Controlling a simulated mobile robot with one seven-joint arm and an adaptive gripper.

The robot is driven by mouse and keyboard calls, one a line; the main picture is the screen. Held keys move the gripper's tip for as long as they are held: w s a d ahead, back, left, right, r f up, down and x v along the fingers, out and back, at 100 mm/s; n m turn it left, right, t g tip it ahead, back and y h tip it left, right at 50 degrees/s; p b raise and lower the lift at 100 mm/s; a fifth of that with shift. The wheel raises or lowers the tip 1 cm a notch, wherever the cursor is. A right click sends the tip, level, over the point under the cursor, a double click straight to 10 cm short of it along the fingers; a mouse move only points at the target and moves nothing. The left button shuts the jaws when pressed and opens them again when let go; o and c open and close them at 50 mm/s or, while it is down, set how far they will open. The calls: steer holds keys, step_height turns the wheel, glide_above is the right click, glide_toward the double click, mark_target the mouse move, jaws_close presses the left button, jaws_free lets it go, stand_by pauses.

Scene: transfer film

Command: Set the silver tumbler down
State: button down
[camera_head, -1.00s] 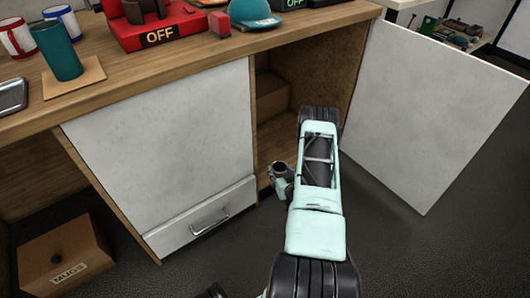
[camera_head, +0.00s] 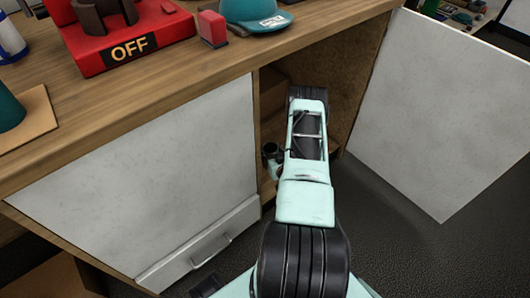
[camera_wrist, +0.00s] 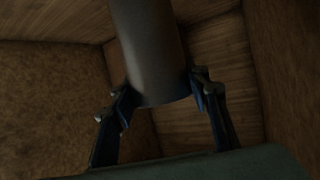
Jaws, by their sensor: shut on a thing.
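In the wrist view, the silver tumbler (camera_wrist: 150,50) shows as a dark grey, smooth cylinder running up out of the top of the picture. My gripper (camera_wrist: 162,92) is shut on it, with one finger on each side near its lower visible end. The wooden inside of the cabinet surrounds it. I cannot tell whether the tumbler touches any surface. In the head view, my arm reaches into the open cabinet (camera_head: 345,95), and the tumbler and fingertips are hidden behind it.
The open white cabinet door (camera_head: 450,110) stands to the right of my arm. A closed white panel (camera_head: 150,170) and a drawer (camera_head: 200,250) are on the left. The counter (camera_head: 180,90) above holds a red OFF machine (camera_head: 125,40), a red block (camera_head: 212,28) and a teal cap (camera_head: 255,12).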

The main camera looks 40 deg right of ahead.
steer(key=shift+w+d, duration=0.1)
steer(key=shift+w, duration=0.2)
step_height(320, 180, down, 10)
steer(key=b, duration=0.4)
steer(key=shift+w, duration=0.15)
steer(key=shift+f, duration=0.15)
steer(key=c, duration=1.1)
jaws_free()
steer(key=shift+r, duration=0.2)
